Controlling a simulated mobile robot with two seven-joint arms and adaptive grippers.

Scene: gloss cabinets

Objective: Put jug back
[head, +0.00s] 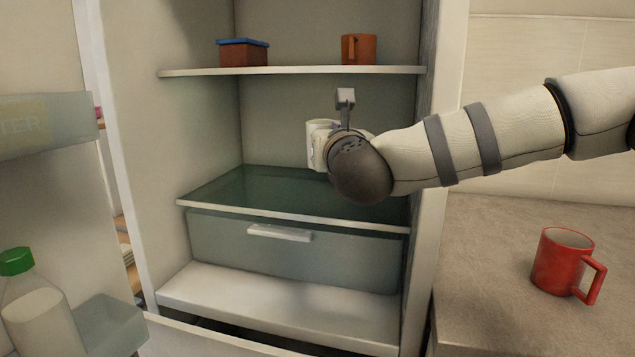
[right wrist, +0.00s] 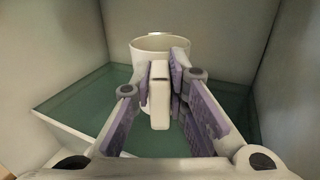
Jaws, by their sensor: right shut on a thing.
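The white jug (head: 318,142) is inside the open fridge, above the glass shelf (head: 225,190), partly hidden behind my right wrist. In the right wrist view the jug (right wrist: 147,47) is upright, with its handle (right wrist: 160,95) facing my gripper. My right gripper (right wrist: 163,85) is shut on that handle, with a purple-padded finger on each side. In the head view the right gripper is mostly hidden by my own wrist. I cannot tell whether the jug's base touches the glass. My left gripper is not in view.
An upper shelf (head: 300,71) holds a brown box with a blue lid (head: 243,53) and an orange mug (head: 359,49). A drawer (head: 290,248) sits under the glass. The open door at left holds a green-capped bottle (head: 36,305). A red mug (head: 562,262) stands on the right counter (head: 490,260).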

